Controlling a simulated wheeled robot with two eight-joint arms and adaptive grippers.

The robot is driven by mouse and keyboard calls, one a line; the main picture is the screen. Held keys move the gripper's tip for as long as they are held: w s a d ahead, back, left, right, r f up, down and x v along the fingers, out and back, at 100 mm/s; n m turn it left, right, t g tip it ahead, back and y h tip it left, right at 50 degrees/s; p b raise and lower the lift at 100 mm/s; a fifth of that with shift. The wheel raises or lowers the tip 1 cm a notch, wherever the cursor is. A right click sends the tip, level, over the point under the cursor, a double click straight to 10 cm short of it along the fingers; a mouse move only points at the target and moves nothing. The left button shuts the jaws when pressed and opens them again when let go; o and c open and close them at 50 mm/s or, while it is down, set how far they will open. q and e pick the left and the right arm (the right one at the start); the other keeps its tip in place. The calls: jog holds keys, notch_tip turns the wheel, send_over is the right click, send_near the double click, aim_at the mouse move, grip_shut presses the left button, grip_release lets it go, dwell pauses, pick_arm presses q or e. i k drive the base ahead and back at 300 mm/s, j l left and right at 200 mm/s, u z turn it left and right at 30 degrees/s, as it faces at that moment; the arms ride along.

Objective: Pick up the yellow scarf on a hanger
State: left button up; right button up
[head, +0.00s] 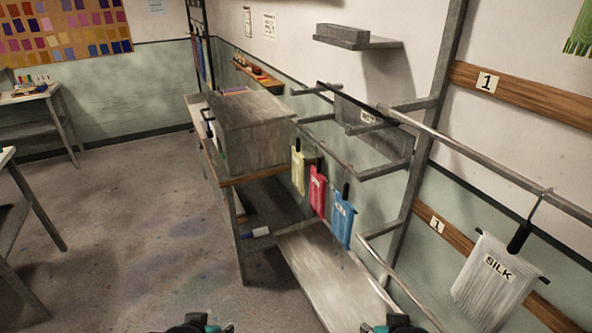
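The yellow scarf (298,171) hangs from a dark hanger on a metal rail, just right of the grey box on the workbench. It is the leftmost and farthest of three coloured scarves and looks pale yellow with a small dark mark. My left gripper (205,325) and my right gripper (396,325) show only as dark and teal parts at the bottom edge. Both are well short of the scarf and apart from it. Their fingers are mostly cut off, so I cannot tell whether they are open.
A red scarf (317,191) and a blue scarf (343,219) hang nearer on the same rail. A white scarf labelled SILK (495,281) hangs at right. A metal shelf (325,275) lies below the coloured scarves. The grey box (250,135) stands beside them. Floor (130,240) at left is open.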

aim_at(298, 160)
jog(key=z, duration=1.55)
jog(key=j+z, duration=0.45)
jog(key=j, duration=2.65)
jog(key=k, duration=0.05)
